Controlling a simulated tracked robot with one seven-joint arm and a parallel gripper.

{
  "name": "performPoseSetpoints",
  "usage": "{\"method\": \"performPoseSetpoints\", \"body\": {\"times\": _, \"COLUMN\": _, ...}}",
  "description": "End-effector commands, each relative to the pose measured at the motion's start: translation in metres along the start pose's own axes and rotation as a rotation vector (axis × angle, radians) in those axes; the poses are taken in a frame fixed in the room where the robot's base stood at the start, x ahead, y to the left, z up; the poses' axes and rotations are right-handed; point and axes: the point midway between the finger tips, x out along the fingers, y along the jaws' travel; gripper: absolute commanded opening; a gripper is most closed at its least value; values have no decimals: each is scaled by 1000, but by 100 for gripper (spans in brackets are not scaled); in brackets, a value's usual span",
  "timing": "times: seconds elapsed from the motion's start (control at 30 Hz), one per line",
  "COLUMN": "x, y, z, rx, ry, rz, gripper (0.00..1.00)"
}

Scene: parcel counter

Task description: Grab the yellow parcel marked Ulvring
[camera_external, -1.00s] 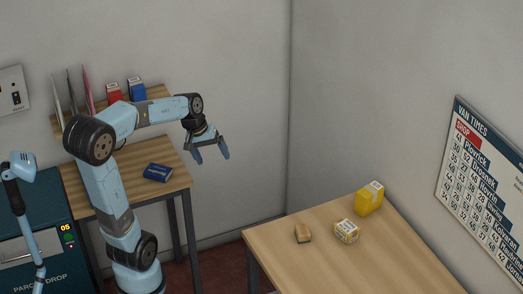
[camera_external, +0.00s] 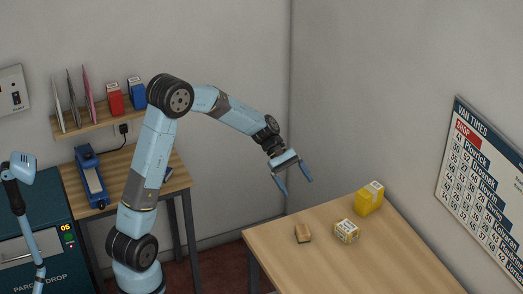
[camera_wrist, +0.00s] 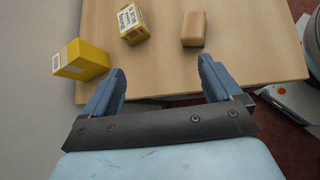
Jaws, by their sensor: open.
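A plain yellow parcel (camera_external: 368,201) with a white label stands on the wooden table, near its far right edge. It also shows at the left of the wrist view (camera_wrist: 85,65). A smaller yellow-and-white parcel (camera_external: 346,232) covered in print lies beside it; the wrist view shows it at the top (camera_wrist: 134,24). I cannot read the name Ulvring on either one. My gripper (camera_external: 297,186) is open and empty, above and to the left of the parcels near the table's far edge. In the wrist view, both parcels lie beyond the open fingers (camera_wrist: 162,68), toward the left.
A small brown block (camera_external: 303,234) sits left of the parcels on the table (camera_external: 350,270); the front of the table is clear. A side table with a long blue device (camera_external: 91,178) and a shelf with red (camera_external: 115,98) and blue (camera_external: 137,91) boxes are behind my arm.

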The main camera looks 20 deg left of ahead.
Motion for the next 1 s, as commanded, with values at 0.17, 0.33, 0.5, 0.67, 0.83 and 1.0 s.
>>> {"method": "performPoseSetpoints", "body": {"times": 0.17, "x": 48, "y": 26, "z": -13, "rx": -135, "ry": -136, "rz": 3, "gripper": 92}}
{"method": "performPoseSetpoints", "body": {"times": 0.33, "x": 80, "y": 43, "z": -20, "rx": -237, "ry": -231, "rz": 7, "gripper": 92}}
{"method": "performPoseSetpoints", "body": {"times": 0.5, "x": 96, "y": 51, "z": -24, "rx": -286, "ry": -275, "rz": 7, "gripper": 92}}
{"method": "performPoseSetpoints", "body": {"times": 0.67, "x": 110, "y": 53, "z": -20, "rx": -293, "ry": -282, "rz": 6, "gripper": 92}}
{"method": "performPoseSetpoints", "body": {"times": 0.83, "x": 138, "y": 54, "z": -12, "rx": -293, "ry": -281, "rz": 5, "gripper": 92}}
{"method": "performPoseSetpoints", "body": {"times": 1.0, "x": 164, "y": 56, "z": -4, "rx": -291, "ry": -281, "rz": 6, "gripper": 92}}
